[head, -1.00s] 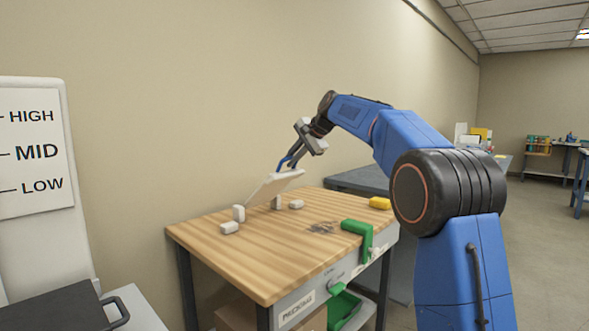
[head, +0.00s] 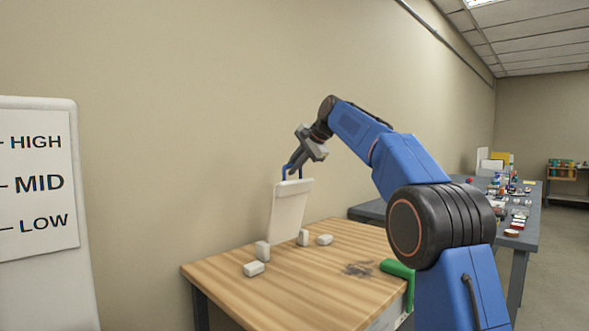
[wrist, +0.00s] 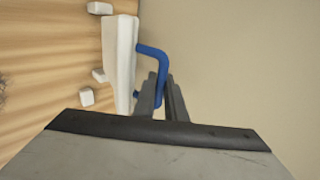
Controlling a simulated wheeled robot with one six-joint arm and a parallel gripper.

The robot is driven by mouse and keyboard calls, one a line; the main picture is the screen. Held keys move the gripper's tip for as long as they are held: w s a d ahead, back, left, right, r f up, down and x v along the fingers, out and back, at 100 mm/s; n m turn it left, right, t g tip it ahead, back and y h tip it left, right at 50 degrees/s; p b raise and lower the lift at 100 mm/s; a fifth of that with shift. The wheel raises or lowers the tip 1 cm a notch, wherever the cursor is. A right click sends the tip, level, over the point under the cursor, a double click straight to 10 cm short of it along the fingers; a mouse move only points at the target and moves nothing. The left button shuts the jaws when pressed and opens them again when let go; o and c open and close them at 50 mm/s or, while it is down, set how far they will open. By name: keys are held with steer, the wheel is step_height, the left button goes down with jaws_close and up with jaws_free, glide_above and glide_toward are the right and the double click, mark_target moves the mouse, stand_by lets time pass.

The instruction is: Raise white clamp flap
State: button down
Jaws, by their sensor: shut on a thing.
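The white clamp flap (head: 288,211) stands nearly upright above the wooden bench, leaning slightly back. A blue handle (head: 284,187) is fixed at its top edge. My gripper (head: 291,172) is at the top of the flap, shut on the blue handle. In the wrist view, the flap (wrist: 122,55) shows nearly edge-on, and the blue handle (wrist: 152,53) runs down to between the fingers of my gripper (wrist: 160,85). The flap's lower edge is partly hidden by small white blocks.
Small white blocks (head: 254,269) sit around the flap's base on the wooden bench (head: 290,295). A green bracket (head: 395,269) is at the bench's right edge. A plain wall (head: 180,120) rises behind. A grey table (head: 520,235) with many small items stands at right.

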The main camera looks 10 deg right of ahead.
steer(key=shift+w+a+r, duration=0.1)
steer(key=shift+a+r, duration=0.05)
steer(key=shift+r, duration=0.05)
steer(key=c, duration=1.8)
jaws_free()
steer(key=shift+w+a+f, duration=0.1)
steer(key=shift+w+a, duration=0.05)
steer(key=shift+s+d+r, duration=0.2)
steer(key=shift+s+d, duration=0.05)
steer(key=shift+d, duration=0.05)
steer(key=v, duration=1.6)
steer(key=shift+s+r, duration=0.2)
